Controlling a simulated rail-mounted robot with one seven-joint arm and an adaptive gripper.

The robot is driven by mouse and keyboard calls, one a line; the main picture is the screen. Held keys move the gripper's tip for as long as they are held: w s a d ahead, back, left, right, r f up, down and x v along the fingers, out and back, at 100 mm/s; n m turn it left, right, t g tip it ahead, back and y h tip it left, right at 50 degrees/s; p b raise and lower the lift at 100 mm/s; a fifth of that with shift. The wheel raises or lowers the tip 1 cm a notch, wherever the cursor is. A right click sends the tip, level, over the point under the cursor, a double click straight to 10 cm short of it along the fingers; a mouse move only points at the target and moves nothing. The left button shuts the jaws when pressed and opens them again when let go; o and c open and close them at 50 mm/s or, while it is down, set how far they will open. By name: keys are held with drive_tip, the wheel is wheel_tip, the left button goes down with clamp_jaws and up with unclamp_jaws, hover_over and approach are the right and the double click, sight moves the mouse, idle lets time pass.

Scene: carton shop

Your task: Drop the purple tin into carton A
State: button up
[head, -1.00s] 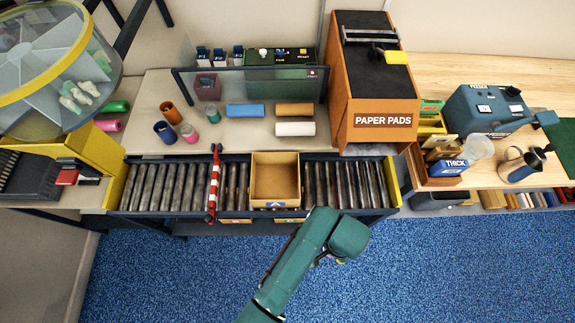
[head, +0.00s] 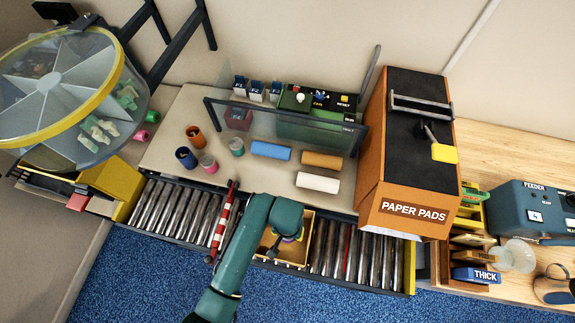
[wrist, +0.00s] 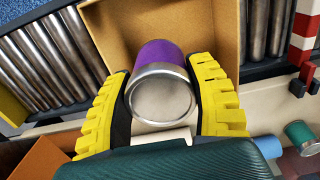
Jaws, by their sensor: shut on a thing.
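The purple tin (wrist: 158,52) is clasped between the yellow fingers of my gripper (wrist: 162,72) in the wrist view, with its round silvery end (wrist: 160,97) facing the camera. Beyond the tin is the inside of an open cardboard carton (wrist: 228,28). In the head view the carton (head: 307,230) sits on the roller conveyor, and my arm covers its left part. My gripper is over the carton there, mostly hidden under my arm. I cannot tell how deep the tin is. No letter on the carton is readable.
A red-and-white striped bar (head: 223,222) crosses the conveyor left of the carton. Bare rollers (head: 345,255) lie to its right. Behind are several cups and coloured cylinders (head: 271,150), a clear panel, and the orange PAPER PADS box (head: 410,210).

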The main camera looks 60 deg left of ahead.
wheel_tip(320, 180, down, 5)
drive_tip(key=b, duration=0.4)
drive_tip(key=shift+f, duration=0.2)
drive_tip(key=shift+r, duration=0.1)
drive_tip(key=o, duration=1.3)
wheel_tip(320, 180, up, 12)
